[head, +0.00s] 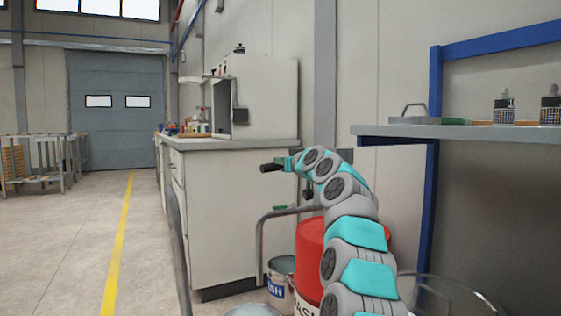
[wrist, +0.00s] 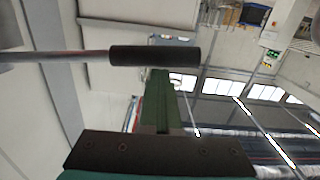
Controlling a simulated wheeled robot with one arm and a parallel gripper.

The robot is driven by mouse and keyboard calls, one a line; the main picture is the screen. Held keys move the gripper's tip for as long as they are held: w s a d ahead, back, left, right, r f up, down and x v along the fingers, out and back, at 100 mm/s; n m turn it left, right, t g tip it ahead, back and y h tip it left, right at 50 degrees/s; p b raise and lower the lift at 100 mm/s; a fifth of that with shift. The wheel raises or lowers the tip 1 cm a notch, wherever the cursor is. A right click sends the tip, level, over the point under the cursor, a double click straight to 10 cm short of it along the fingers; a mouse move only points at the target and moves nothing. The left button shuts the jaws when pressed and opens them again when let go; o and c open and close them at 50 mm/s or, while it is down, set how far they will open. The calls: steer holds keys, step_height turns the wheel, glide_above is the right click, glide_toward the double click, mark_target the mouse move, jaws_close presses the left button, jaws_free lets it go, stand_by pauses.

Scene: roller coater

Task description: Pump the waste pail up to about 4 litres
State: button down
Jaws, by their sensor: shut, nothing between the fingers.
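My gripper (head: 287,163) is shut and empty at the end of my raised arm in the head view. Its green fingers (wrist: 159,73) are together in the wrist view. A black grip (wrist: 155,55) on a metal rod, apparently the pump handle, lies across just beyond the fingertips; I cannot tell whether they touch. The grip also shows in the head view (head: 270,168). A red drum (head: 310,245) stands partly behind my arm. The liquid level is not visible.
A white-and-blue pail (head: 281,284) with lettering ending in "SH" stands beside the red drum. A white cabinet (head: 235,220) with a worktop is behind. A shelf (head: 450,131) on a blue frame is at right. Open floor lies left, along a yellow line (head: 118,245).

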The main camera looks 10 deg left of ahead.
steer(key=shift+w+a+f, duration=0.1)
steer(key=shift+w+f, duration=0.15)
steer(key=shift+f, duration=0.6)
steer(key=s+d+r, duration=0.6)
steer(key=s, duration=0.3)
steer(key=shift+s, duration=0.35)
steer(key=shift+a, duration=0.1)
stand_by(0.7)
